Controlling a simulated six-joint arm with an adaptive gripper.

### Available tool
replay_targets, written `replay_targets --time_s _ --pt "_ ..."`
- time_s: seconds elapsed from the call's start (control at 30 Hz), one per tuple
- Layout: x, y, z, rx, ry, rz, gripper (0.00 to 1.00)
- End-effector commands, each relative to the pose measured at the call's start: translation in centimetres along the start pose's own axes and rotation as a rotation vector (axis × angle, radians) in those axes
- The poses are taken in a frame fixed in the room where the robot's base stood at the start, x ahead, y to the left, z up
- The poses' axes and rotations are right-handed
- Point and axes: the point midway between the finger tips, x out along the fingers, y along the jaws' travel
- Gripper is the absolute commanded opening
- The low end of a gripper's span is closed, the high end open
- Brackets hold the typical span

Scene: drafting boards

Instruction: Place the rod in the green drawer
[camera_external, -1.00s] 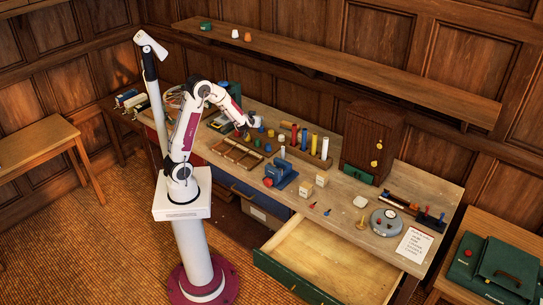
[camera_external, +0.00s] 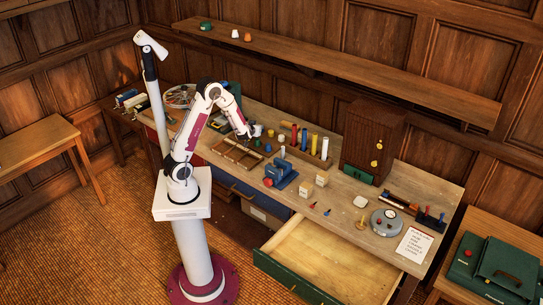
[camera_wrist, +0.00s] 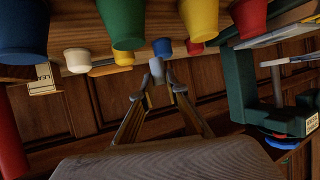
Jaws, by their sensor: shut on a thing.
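The green drawer (camera_external: 292,278) is pulled out at the front of the bench. Its pale wooden inside is bare. My gripper (camera_external: 248,137) is low over the bench, behind the divided wooden tray and well to the left of the drawer. In the wrist view, my gripper (camera_wrist: 159,93) is shut on a pale grey rod-like piece (camera_wrist: 157,72) between its fingertips. Only its end shows, so I cannot tell its length or whether it is the rod. In the external view the held piece is too small to make out.
The divided tray (camera_external: 238,155), a blue vise-like block (camera_external: 281,175) and a rack of coloured cylinders (camera_external: 304,143) stand nearby. Two pale cubes (camera_external: 306,189) and a round grey device (camera_external: 386,222) lie nearer the drawer. A dark cabinet (camera_external: 371,143) stands behind.

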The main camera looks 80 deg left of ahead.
Motion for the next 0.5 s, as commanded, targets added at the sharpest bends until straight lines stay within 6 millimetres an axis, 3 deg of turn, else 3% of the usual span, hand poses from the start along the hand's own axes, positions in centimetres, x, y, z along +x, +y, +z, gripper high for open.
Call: replay_targets --time_s 0.5 --pt "0.37 -0.02 0.78 0.000 -0.001 -0.001 0.00"
